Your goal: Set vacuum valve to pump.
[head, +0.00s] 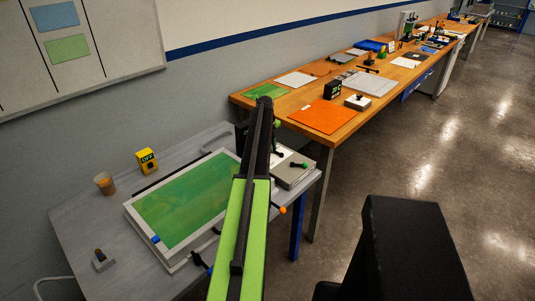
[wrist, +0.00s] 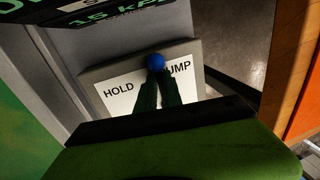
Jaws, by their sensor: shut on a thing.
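The vacuum valve shows in the wrist view as a grey block with a white plate (wrist: 118,98) marked HOLD on the left and PUMP on the right. A blue ball knob (wrist: 156,62) sits at the upper edge of the plate, between the two words, covering the start of PUMP. My gripper (wrist: 157,84) is shut at the knob; its dark fingers hide the valve lever below the ball. In the head view my arm hides the gripper and much of the valve area.
A black display reading 15 kPa (wrist: 115,14) stands beside the valve. On the grey bench lie a green panel in a white frame (head: 130,209), a yellow OFF box (head: 146,161) and a cup (head: 104,184). A wooden bench (head: 348,127) holds an orange mat (head: 322,117).

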